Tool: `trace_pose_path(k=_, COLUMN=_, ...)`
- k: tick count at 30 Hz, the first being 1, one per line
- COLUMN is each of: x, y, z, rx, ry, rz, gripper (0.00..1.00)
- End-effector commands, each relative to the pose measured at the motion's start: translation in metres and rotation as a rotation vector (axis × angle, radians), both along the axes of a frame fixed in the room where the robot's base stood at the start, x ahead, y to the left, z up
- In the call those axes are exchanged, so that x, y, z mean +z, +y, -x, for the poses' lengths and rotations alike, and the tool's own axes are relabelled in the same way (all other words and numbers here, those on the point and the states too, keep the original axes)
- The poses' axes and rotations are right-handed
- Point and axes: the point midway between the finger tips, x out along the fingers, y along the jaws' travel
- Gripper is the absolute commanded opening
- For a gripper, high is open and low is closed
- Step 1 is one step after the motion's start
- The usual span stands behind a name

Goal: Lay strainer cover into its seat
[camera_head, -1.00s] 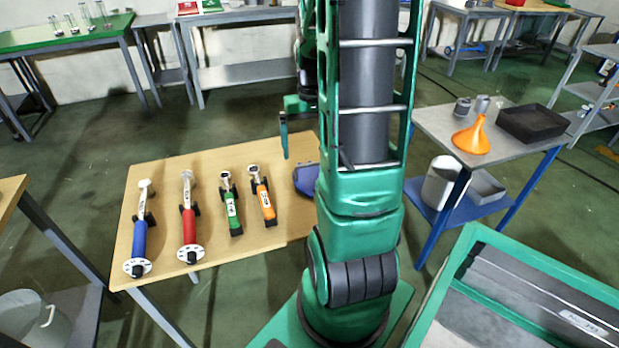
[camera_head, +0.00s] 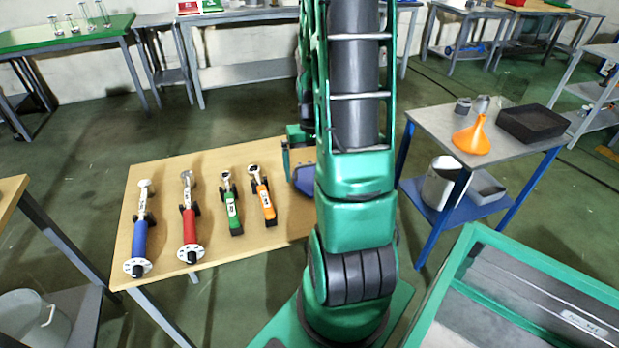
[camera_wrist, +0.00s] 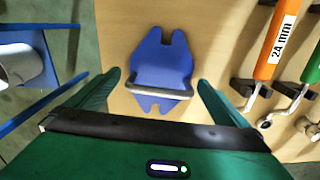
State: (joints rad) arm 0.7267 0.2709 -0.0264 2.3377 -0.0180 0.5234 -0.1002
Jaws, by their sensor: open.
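A blue plate with lobed ends and a grey bar handle, seemingly the strainer cover (camera_wrist: 160,60), lies on the wooden table (camera_wrist: 120,25). It also shows in the head view (camera_head: 304,181), at the table's right end and partly hidden by my arm. My gripper (camera_wrist: 158,82) is open, with one finger on each side of the plate and handle in the wrist view. Nothing is held between the fingers. In the head view my gripper (camera_head: 291,152) hangs just above the plate, mostly behind my arm. I cannot make out the seat.
Blue, red, green and orange tools (camera_head: 232,203) lie in a row left of the plate. A side table (camera_head: 440,115) at right bears an orange funnel (camera_head: 472,138) and a black tray (camera_head: 532,123). A green-framed unit (camera_head: 530,262) stands at the front right.

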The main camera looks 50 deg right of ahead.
Motion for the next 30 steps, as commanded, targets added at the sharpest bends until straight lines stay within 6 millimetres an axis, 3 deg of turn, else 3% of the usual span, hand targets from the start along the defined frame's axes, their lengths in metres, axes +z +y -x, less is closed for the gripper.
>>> trace_pose_path(k=2, x=0.000, y=0.000, z=0.000, rx=0.000, ry=0.000, rz=0.000, gripper=1.00)
trace_pose_path(k=12, x=0.000, y=0.000, z=0.000, rx=0.000, ry=0.000, rz=0.000, gripper=0.21)
trace_pose_path(k=22, x=0.004, y=-0.001, z=-0.001, rx=0.000, ry=-0.002, rz=0.002, gripper=0.20)
trace_pose_path(k=30, x=0.027, y=-0.001, z=-0.001, rx=0.001, ry=-0.004, rz=0.003, gripper=0.20)
